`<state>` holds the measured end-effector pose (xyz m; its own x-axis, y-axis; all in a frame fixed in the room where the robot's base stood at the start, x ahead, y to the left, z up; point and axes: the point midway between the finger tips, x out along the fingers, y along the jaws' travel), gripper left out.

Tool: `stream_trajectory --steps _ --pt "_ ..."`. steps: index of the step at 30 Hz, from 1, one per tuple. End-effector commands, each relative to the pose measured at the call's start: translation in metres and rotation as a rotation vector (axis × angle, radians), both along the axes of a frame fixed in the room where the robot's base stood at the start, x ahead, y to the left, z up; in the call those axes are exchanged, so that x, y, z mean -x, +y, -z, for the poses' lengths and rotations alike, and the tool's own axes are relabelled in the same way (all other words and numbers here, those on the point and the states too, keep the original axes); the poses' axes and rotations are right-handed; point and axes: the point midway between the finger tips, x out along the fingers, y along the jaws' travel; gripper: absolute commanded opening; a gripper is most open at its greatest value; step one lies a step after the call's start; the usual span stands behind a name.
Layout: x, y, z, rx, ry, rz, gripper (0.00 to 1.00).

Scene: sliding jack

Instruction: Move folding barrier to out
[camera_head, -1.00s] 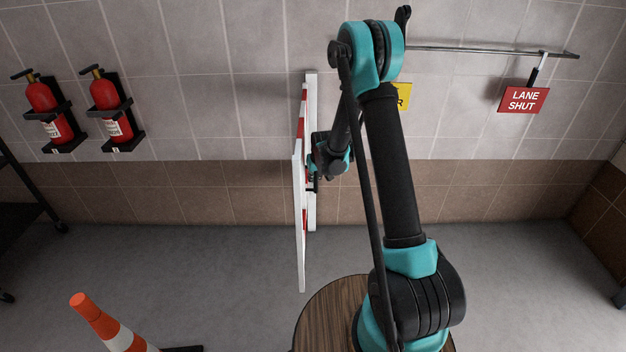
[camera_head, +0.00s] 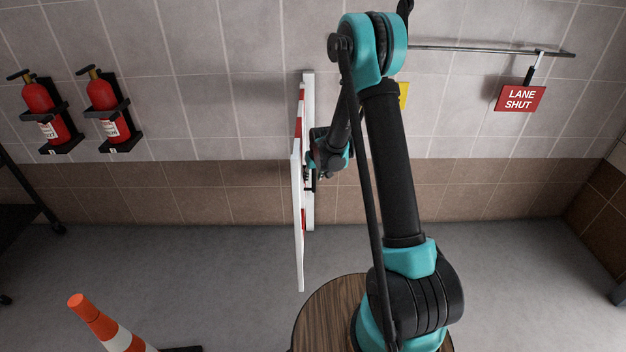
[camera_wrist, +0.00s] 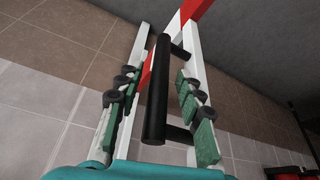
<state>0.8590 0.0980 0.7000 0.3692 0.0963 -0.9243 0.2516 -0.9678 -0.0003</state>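The folding barrier (camera_head: 298,225) is a narrow white frame with red stripes, seen nearly edge-on against the tiled wall. In the wrist view its white and red bars (camera_wrist: 194,48) lie behind a black bar handle (camera_wrist: 155,105). My gripper (camera_wrist: 155,74) is open, with one finger on each side of the handle. Gaps show between the handle and both fingers. In the head view my gripper (camera_head: 312,178) is at the barrier's right side, and its fingers are mostly hidden by my wrist.
Two red fire extinguishers (camera_head: 103,92) hang on the wall at left. A traffic cone (camera_head: 95,315) stands at front left. A red LANE SHUT sign (camera_head: 521,98) hangs from a wall rail (camera_head: 470,48) at right. The floor left of the barrier looks clear up to the cone.

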Motion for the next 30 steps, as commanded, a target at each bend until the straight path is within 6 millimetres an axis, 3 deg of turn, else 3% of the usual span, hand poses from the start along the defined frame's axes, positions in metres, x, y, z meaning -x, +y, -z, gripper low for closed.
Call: stream_trajectory --steps 15,21,30 --pt "0.033 -0.008 -0.076 0.000 0.001 0.000 0.37" --pt "0.038 -0.010 -0.091 0.000 0.001 0.000 0.37" --pt "0.040 -0.010 -0.094 0.000 0.001 0.000 0.37"
